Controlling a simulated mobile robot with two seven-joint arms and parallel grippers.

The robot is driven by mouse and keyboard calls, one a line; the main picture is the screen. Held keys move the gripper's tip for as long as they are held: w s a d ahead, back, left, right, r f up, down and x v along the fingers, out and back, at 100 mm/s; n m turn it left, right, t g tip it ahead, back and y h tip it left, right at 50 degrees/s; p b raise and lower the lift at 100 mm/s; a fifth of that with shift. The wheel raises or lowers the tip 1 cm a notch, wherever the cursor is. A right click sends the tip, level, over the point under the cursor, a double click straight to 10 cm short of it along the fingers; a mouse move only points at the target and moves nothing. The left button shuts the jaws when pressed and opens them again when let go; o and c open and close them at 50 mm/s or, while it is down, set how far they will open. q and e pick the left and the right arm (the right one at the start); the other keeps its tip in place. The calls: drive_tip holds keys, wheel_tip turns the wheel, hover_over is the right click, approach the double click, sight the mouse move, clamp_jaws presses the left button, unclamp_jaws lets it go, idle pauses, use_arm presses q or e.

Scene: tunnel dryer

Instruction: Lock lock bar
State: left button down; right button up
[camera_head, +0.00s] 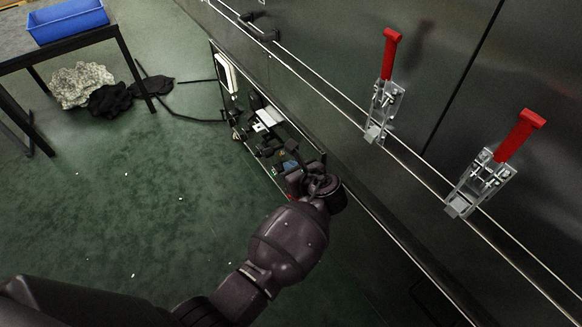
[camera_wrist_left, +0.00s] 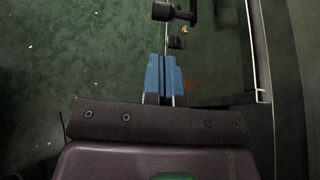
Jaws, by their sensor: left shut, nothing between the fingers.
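Two metal toggle latches with red handles, (camera_head: 382,106) and (camera_head: 483,180), are fixed on the dark steel panel, their handles pointing up. I cannot tell for certain which part is the lock bar. My left gripper (camera_head: 289,163) is low beside the panel, by dark fittings (camera_head: 262,126), well away from both latches. In the left wrist view its blue fingers (camera_wrist_left: 164,77) are together and empty. A black knob-like part (camera_wrist_left: 174,12) and a thin rod lie beyond the fingertips, apart from them. My wrist hides part of the fittings.
Black handles (camera_head: 260,27) sit on the panel at the top. The green floor at left is mostly clear.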

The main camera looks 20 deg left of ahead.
sight(269, 154)
use_arm(q)
drive_tip(key=b+x, duration=0.1)
drive_tip(key=x, duration=0.2)
drive_tip(key=b+x, duration=0.1)
drive_tip(key=x, duration=0.2)
drive_tip(key=b+x, duration=0.2)
drive_tip(key=x, duration=0.2)
drive_tip(key=shift+s+f, duration=0.15)
drive_tip(key=shift+f, duration=0.25)
drive_tip(key=shift+w+a+f+b, duration=0.1)
drive_tip(key=shift+w+a+b, duration=0.25)
drive_tip(key=shift+w+a, duration=0.15)
drive_tip(key=shift+w, duration=0.05)
use_arm(e)
drive_tip(key=shift+w+d+m+t, duration=0.25)
drive_tip(key=shift+d+m+t, duration=0.2)
drive_tip(key=shift+t, duration=0.75)
use_arm(q)
drive_tip(key=shift+r, duration=0.2)
use_arm(e)
drive_tip(key=shift+r, duration=0.1)
